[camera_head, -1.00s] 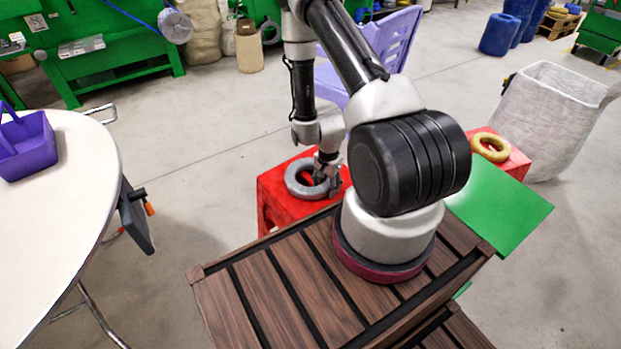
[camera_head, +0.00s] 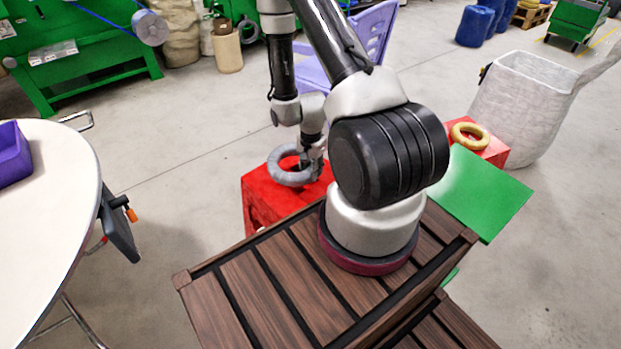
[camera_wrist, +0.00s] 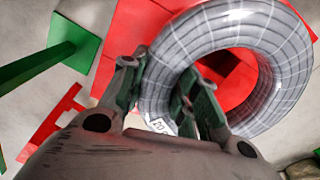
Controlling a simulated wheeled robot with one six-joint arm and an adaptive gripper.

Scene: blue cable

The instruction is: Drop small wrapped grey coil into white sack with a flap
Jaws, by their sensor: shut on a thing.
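The small wrapped grey coil (camera_head: 289,177) is at the red stool on the left of my arm, and it appears raised a little above the seat. My gripper (camera_head: 313,165) is shut on the right side of its ring. In the wrist view the coil (camera_wrist: 285,70) fills the upper right, with the fingers (camera_wrist: 165,95) on either side of its near-left rim. The white sack (camera_head: 522,105) stands upright on the floor at the right, open at the top. Its flap (camera_head: 600,65) sticks out to the right. The sack's inside bottom is hidden.
The red stool (camera_head: 262,208) is under the coil. A yellow coil (camera_head: 469,135) lies on another red stool before the sack, with a green panel (camera_head: 480,195) nearby. A purple chair (camera_head: 375,35) stands behind my arm. A white table (camera_head: 60,230) is at left.

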